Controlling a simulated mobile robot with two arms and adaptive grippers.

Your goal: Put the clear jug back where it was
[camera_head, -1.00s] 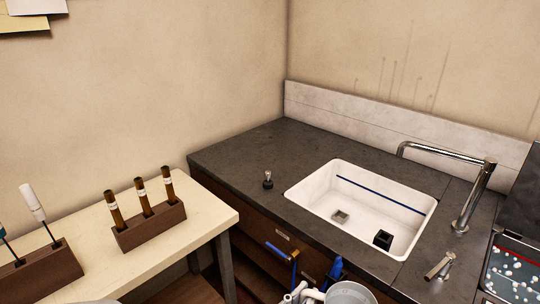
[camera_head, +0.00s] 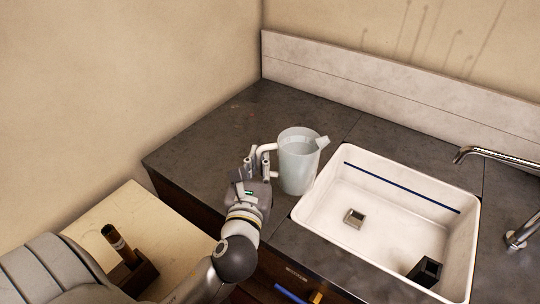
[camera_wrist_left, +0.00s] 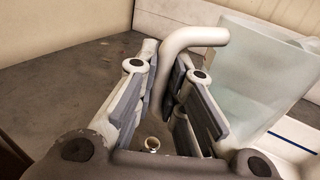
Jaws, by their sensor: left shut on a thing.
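The clear jug (camera_head: 298,170), a frosted, pale vessel with a spout at right and a whitish handle, is upright over the dark counter, just left of the sink. I cannot tell whether its base touches the counter. My left gripper (camera_head: 257,164) is at its left side, shut on the handle. In the left wrist view, the handle (camera_wrist_left: 197,38) passes between the fingers (camera_wrist_left: 168,95), and the jug's translucent wall (camera_wrist_left: 262,68) shows at right. The right gripper is not in view.
The white sink (camera_head: 375,225) holds a black block (camera_head: 425,272) and a small grey square piece (camera_head: 354,218). A chrome tap (camera_head: 500,153) is at right. The counter (camera_head: 215,140) behind and left of the jug is clear. A brown tube (camera_head: 114,238) stands in a rack at lower left.

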